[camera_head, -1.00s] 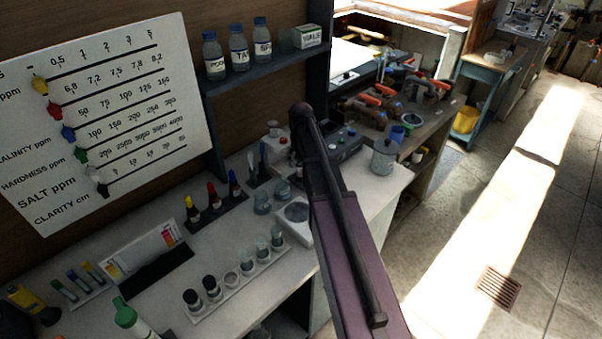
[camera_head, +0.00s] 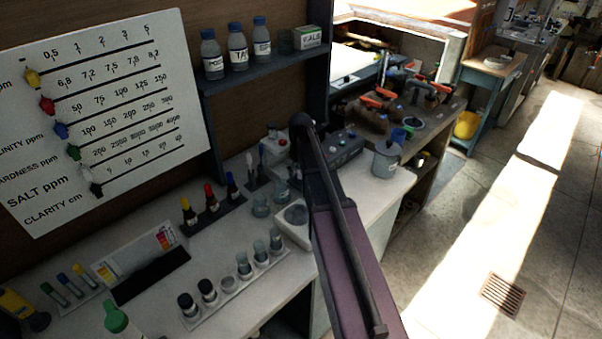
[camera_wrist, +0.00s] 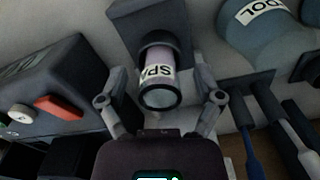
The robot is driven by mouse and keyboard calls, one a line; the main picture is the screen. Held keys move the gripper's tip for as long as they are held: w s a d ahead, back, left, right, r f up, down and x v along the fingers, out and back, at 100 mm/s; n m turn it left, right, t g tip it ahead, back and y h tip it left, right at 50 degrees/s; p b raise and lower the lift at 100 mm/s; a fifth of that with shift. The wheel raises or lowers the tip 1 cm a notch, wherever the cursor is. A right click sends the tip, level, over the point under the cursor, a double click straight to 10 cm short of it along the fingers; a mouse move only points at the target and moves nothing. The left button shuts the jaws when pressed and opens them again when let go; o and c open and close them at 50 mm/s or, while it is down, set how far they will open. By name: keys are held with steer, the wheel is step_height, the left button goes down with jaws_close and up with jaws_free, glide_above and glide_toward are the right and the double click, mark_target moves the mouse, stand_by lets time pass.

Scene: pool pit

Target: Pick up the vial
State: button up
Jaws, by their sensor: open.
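The vial (camera_wrist: 160,82), a small clear cylinder with a dark collar and a white label reading "SPA", is in the middle of the wrist view. Its round end faces the camera, and a dark grey block (camera_wrist: 150,18) is behind it. My gripper (camera_wrist: 160,88) is open, with one finger on each side of the vial. I cannot tell whether either finger touches it. In the head view my own arm crosses the bench, and I cannot make out my gripper or this vial there.
A larger container (camera_wrist: 265,45) labelled "POOL" is at upper right, above dark-handled tools (camera_wrist: 280,120). In the head view, a rack (camera_head: 215,306) of vials and dropper bottles (camera_head: 212,198) stand on the bench.

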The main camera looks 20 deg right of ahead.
steer(key=shift+c, duration=0.2)
steer(key=c, duration=1.1)
steer(key=shift+o, duration=0.2)
steer(key=shift+r, duration=0.1)
step_height(320, 180, up, 3)
steer(key=p, duration=0.3)
steer(key=shift+r+p, duration=0.2)
steer(key=shift+p, duration=0.1)
steer(key=s+a, duration=0.1)
steer(key=s, duration=0.4)
steer(key=s+a+r+p, duration=0.1)
steer(key=s, duration=0.4)
steer(key=s+a, duration=0.1)
steer(key=s, duration=0.4)
steer(key=shift+s+a+r, duration=0.2)
steer(key=shift+s, duration=0.1)
steer(key=shift+r+p, duration=1.8)
steer(key=shift+p, duration=0.2)
steer(key=shift+f, duration=0.1)
